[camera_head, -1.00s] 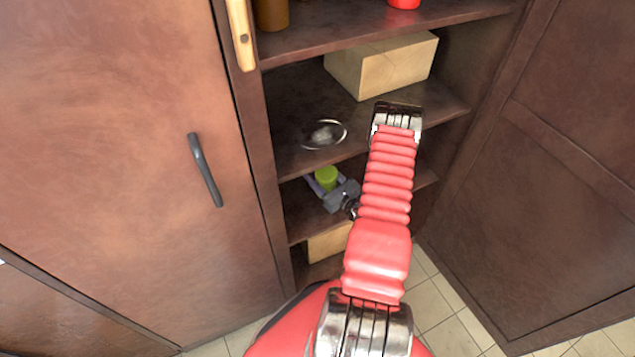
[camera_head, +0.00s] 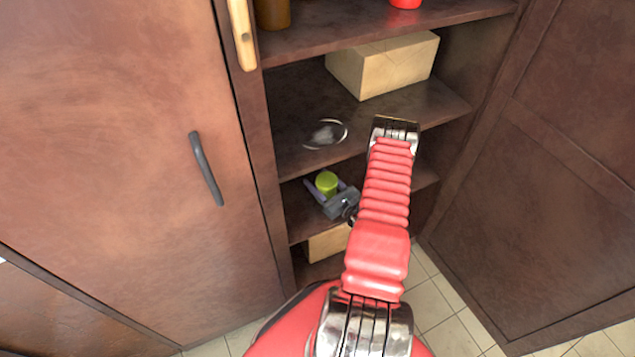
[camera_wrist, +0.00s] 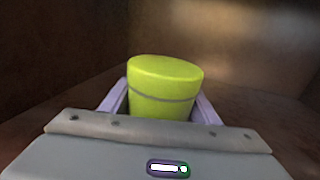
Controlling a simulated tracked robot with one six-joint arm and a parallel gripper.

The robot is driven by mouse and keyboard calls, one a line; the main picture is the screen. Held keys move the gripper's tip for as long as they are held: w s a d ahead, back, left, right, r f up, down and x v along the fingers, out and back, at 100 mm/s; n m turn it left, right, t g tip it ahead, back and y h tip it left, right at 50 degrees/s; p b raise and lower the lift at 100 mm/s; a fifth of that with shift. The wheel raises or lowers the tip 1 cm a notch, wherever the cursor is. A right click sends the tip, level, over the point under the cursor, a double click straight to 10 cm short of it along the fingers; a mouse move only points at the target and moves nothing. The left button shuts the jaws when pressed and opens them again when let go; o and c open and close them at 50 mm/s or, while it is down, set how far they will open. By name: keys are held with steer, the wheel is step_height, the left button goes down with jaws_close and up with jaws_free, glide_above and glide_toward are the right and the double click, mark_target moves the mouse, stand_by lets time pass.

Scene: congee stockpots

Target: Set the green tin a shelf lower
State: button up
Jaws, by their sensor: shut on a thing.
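The green tin (camera_head: 327,181) is a small yellow-green cylinder with a lid line around it. My gripper (camera_head: 325,188) is shut on it, one finger on each side, at the shelf below the one with the glass dish. In the wrist view the tin (camera_wrist: 163,88) stands between the two pale purple fingers (camera_wrist: 160,108), tilted slightly in the picture. Its lower part is hidden behind the gripper body. I cannot tell whether its base touches the shelf board (camera_head: 296,215).
A clear glass dish (camera_head: 326,134) and a wooden box (camera_head: 384,66) stand on the shelf above. Another box (camera_head: 328,243) is on the shelf below. Cabinet walls close in on the sides. A closed door with a dark handle (camera_head: 205,168) is at left.

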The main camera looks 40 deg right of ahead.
mark_target(333, 194)
steer(key=o, duration=1.3)
steer(key=s, duration=1.2)
steer(key=shift+a, duration=0.35)
steer(key=shift+s, duration=0.15)
